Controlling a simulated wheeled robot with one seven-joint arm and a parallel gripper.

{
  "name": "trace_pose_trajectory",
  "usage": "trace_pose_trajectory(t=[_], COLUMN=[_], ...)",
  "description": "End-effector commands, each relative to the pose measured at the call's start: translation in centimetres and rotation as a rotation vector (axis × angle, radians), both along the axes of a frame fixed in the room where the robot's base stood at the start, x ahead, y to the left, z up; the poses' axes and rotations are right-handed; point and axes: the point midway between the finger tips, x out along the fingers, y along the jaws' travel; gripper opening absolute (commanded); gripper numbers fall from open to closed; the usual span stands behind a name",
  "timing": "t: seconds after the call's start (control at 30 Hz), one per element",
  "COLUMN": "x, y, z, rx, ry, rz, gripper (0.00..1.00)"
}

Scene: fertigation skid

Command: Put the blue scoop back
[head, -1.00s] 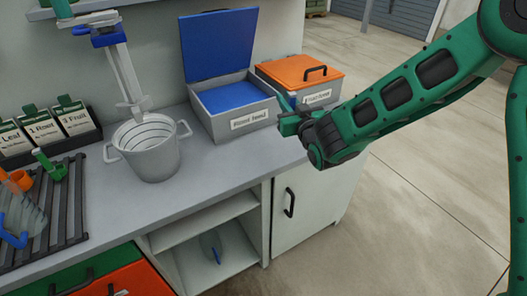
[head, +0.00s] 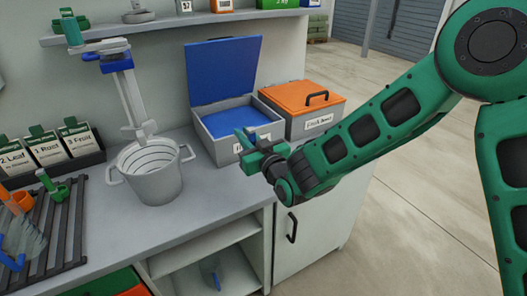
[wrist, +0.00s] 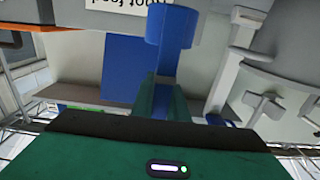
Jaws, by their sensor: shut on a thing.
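My gripper (head: 248,146) is in front of the open Root feed box (head: 213,141), overlapping its front label in the head view. In the wrist view the fingers (wrist: 163,103) are shut on the blue scoop (wrist: 172,26), whose wide round blue end points away from my gripper. I cannot make out the scoop clearly in the head view. The box has a raised blue lid (head: 225,72) and blue inside (head: 237,122). Its label shows upside down in the wrist view (wrist: 125,4).
A closed orange-lidded box (head: 301,97) stands right of the open box. A metal pot (head: 152,180) stands left under a bracket (head: 127,95). A slatted rack (head: 62,225) and seed packets (head: 48,150) are farther left. The counter front (head: 200,205) is clear.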

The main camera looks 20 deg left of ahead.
Motion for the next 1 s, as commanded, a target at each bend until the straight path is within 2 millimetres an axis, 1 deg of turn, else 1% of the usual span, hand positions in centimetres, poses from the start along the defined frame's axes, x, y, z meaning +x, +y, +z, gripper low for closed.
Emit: trace_pose_trajectory(t=[0.2,0.5,0.67,0.73,0.9,1.0], x=[2.2,4.7,5.2,5.2,5.2,5.2], y=[-1.4,-3.0,-3.3,-3.3,-3.2,-3.3], z=[-1.6,-3.5,-3.8,-4.3,-6.7,-7.6], rx=[-0.002,-0.001,0.000,0.000,-0.002,-0.001], ry=[0.001,0.001,-0.001,0.000,0.003,0.002], rz=[-0.002,-0.002,0.000,0.000,0.001,0.000], gripper=[0.00,0.00,0.00,0.00,0.00,0.00])
